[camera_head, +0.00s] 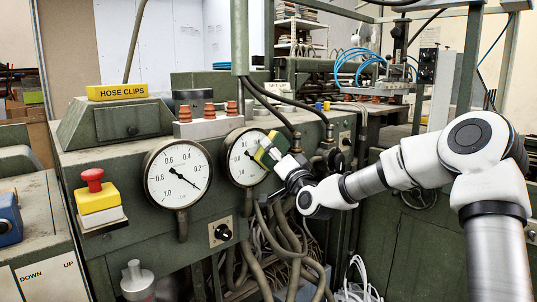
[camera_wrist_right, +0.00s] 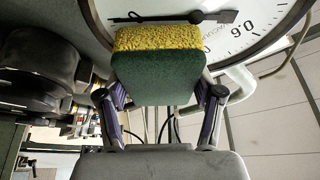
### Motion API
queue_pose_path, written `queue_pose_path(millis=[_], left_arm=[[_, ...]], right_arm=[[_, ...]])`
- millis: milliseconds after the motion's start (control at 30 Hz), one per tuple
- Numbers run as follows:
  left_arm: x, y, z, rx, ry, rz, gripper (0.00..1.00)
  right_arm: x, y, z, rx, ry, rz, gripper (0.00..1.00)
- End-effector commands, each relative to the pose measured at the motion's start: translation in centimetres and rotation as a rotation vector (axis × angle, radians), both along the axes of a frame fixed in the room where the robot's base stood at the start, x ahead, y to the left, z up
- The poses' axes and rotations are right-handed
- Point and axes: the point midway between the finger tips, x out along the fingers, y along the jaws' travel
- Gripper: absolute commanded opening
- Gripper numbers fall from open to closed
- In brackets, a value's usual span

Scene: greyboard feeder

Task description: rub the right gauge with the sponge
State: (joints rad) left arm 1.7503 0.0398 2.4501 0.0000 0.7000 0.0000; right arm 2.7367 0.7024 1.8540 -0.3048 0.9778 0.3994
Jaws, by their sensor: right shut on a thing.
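The right gauge (camera_head: 240,160) is a round white dial with a dark rim on the green machine's front. Part of its dial fills the top of the right wrist view (camera_wrist_right: 262,14). My right gripper (camera_head: 276,155) is shut on the sponge (camera_head: 264,158), at the right side of this gauge. In the right wrist view, the sponge (camera_wrist_right: 157,76) sits between the two fingers (camera_wrist_right: 160,92), its yellow side toward the dial and its green side toward me. It overlaps the dial's edge; I cannot tell whether it touches the glass. My left gripper is out of view.
The left gauge (camera_head: 178,174) is beside the right one. A red button on a yellow box (camera_head: 98,202) is at far left. A black knob (camera_head: 223,232) and hanging hoses (camera_head: 283,235) are below the gauges. A yellow "HOSE CLIPS" box (camera_head: 117,92) lies on top.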

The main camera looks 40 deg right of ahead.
Motion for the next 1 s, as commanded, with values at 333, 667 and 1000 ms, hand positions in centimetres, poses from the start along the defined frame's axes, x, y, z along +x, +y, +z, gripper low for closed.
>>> queue_pose_path(millis=[333, 667, 1000], left_arm=[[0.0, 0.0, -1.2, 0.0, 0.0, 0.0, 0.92], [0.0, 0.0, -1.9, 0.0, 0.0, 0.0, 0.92], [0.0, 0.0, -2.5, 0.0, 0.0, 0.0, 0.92]], right_arm=[[0.0, 2.8, -0.3, -0.002, 0.002, 0.004, 0.45], [-0.2, 4.8, -0.3, -0.003, 0.003, 0.006, 0.45], [-0.5, 7.2, -0.1, -0.001, 0.001, 0.004, 0.45]])
